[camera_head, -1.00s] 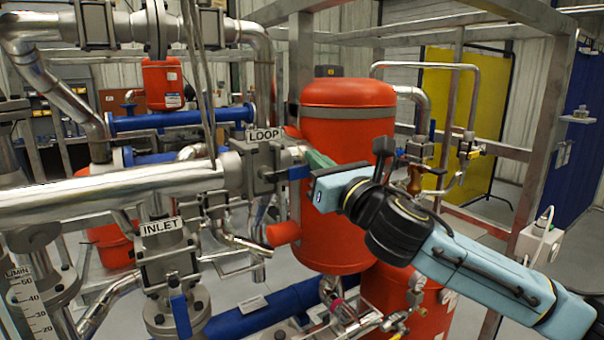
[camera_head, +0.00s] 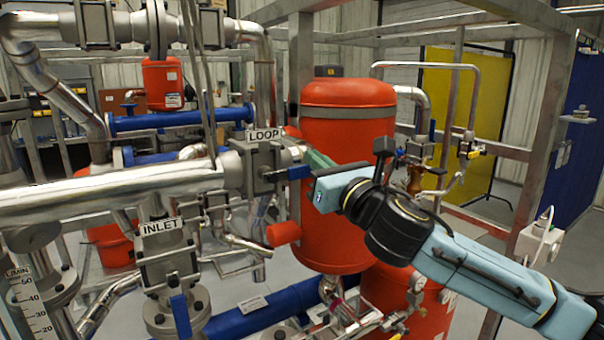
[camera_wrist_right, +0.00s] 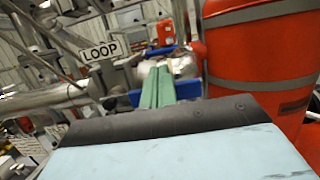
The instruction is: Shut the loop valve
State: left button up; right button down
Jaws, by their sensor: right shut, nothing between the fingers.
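The loop valve (camera_head: 262,163) is a grey metal body under a LOOP label (camera_head: 264,134), at the right end of the big silver pipe. Its blue lever (camera_head: 298,173) points right, toward my right gripper. My right gripper (camera_head: 318,159) has green fingers, closed together and empty, right beside the lever's end. In the right wrist view the green fingers (camera_wrist_right: 158,86) lie in front of the blue lever (camera_wrist_right: 187,88), with blue showing on both sides. I cannot tell whether they touch it. My left gripper is not in view.
A red tank (camera_head: 348,130) stands just behind and right of my right gripper. An INLET valve with a hanging blue lever (camera_head: 181,316) is lower left. Metal frame posts (camera_head: 300,80) and several pipes crowd the space around the lever.

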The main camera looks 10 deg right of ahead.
jog(key=shift+f, duration=0.6)
jog(key=shift+d+f+b, duration=0.1)
jog(key=shift+f+b, duration=0.9)
jog(key=shift+f, duration=0.35)
jog(key=shift+a+f+b, duration=0.2)
jog(key=shift+f+b, duration=0.2)
jog(key=shift+f, duration=0.25)
jog(key=shift+a+f+b, duration=0.15)
jog(key=shift+f+b, duration=0.25)
jog(key=shift+f, duration=0.2)
jog(key=shift+s, duration=0.1)
